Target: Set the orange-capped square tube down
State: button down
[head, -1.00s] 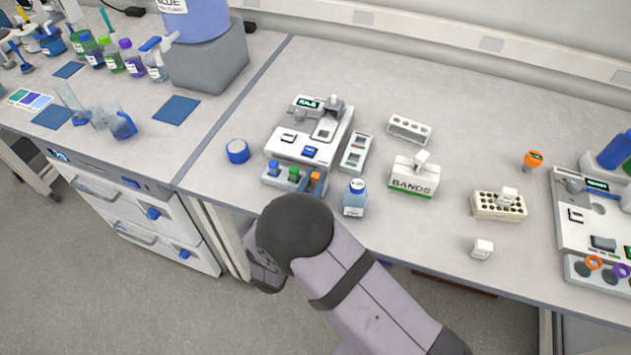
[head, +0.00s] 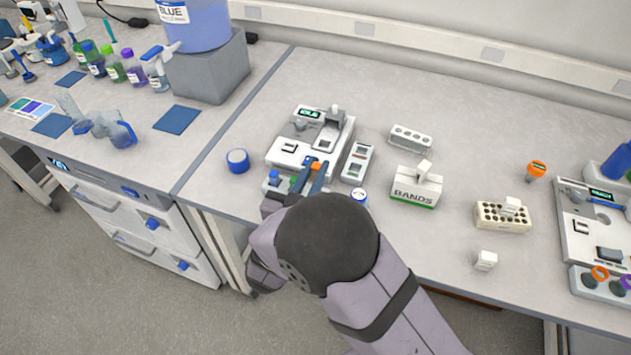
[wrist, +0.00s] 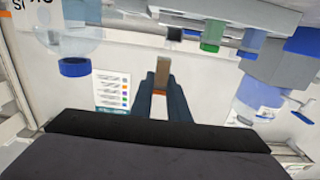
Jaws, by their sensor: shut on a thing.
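My gripper (head: 311,176) is over the front of the white instrument (head: 310,140) in the head view, at the small tube rack (head: 272,190). Its dark blue fingers are shut on the orange-capped square tube. In the wrist view the tube (wrist: 163,73) shows as a narrow grey-brown body between the fingertips (wrist: 162,100), with a bit of orange at the grip. A blue-capped tube (head: 273,177) stands in the rack to the left. My arm hides much of the rack, and I cannot tell whether the held tube is clear of it.
A blue-lidded bottle (head: 359,196) stands close right of my gripper, partly hidden by my arm. A narrow white block (head: 357,163), the BANDS box (head: 416,187) and a white rack (head: 410,138) stand farther right.

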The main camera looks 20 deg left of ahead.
aim_at(315, 167)
jog(key=shift+r, duration=1.6)
